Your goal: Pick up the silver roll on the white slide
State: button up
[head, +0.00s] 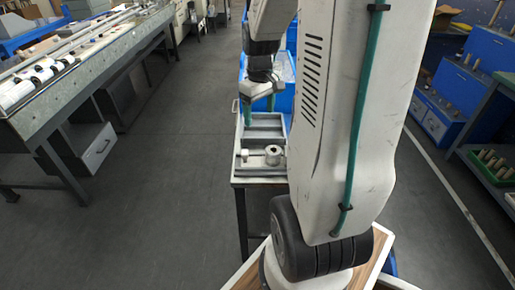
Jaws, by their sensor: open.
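A pale, short roll (273,153) with a dark hole in its top stands at the right of a small pale fitting (255,160) on the near part of a narrow grey bench. It looks whitish-silver, and I cannot tell for sure what it rests on. My gripper (259,112) points down over the far part of the bench, beyond the roll and apart from it. Its two teal fingers are spread with nothing seen between them. My own arm hides the right side of the bench.
A grey tray (264,117) with raised edges lies on the bench, and a blue bin (286,98) stands behind. A long conveyor (92,75) with several white rolls runs along the left. Grey floor is free left of the bench.

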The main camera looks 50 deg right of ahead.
send_over(272, 149)
notch_tip(272, 149, down, 4)
jog(key=f, duration=0.1)
notch_tip(272, 149, down, 8)
jog(key=shift+d+f, duration=0.1)
jog(key=shift+d, duration=0.05)
jog(key=shift+f, duration=3.5)
jog(key=c, duration=1.1)
